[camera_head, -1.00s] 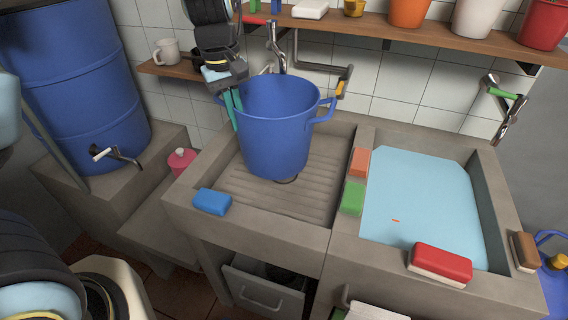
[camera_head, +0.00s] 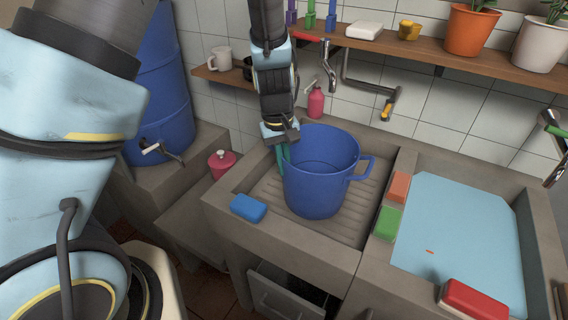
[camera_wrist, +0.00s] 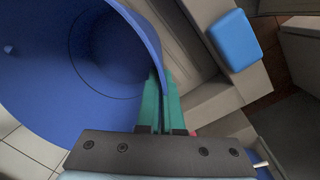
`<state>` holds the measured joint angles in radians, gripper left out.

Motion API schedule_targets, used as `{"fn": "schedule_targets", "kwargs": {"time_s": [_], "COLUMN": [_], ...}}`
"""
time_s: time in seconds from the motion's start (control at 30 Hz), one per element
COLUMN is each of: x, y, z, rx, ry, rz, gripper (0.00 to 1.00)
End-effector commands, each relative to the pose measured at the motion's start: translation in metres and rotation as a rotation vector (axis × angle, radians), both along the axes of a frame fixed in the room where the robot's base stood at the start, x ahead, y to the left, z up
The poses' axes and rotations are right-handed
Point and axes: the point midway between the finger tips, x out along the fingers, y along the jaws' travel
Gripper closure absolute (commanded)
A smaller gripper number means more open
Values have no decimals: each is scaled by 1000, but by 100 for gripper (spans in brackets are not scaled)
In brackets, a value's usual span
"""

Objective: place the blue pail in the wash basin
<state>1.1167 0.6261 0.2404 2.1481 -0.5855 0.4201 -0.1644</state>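The blue pail (camera_head: 317,188) is upright inside the left, ribbed basin (camera_head: 362,212), under the tap. Whether its base rests on the basin floor is hard to tell. My gripper (camera_head: 281,156) is at the pail's left rim, pointing down. In the wrist view the teal fingers (camera_wrist: 161,105) are close together with the pail's wall (camera_wrist: 148,45) between them, one inside and one outside. My gripper looks shut on this wall. The right basin holds pale blue water (camera_head: 455,225).
A blue sponge (camera_head: 248,208) lies on the front left rim. Orange (camera_head: 399,187) and green (camera_head: 387,223) blocks lie on the divider; a red brush (camera_head: 473,300) is on the front rim. A pink bottle (camera_head: 316,103) stands behind the pail, below a shelf (camera_head: 455,66).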

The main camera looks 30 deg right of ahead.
Motion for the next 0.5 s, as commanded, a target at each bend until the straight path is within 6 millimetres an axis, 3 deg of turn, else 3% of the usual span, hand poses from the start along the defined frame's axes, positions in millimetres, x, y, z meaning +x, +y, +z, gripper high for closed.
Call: {"fn": "schedule_targets", "kwargs": {"time_s": [0.1,0.4,0.5], "x": [0,0,0], "y": [0,0,0], "z": [-3,-2,-2], "rx": [-1,0,0], "ry": [0,0,0], "rz": [0,0,0], "gripper": [100,66,66]}}
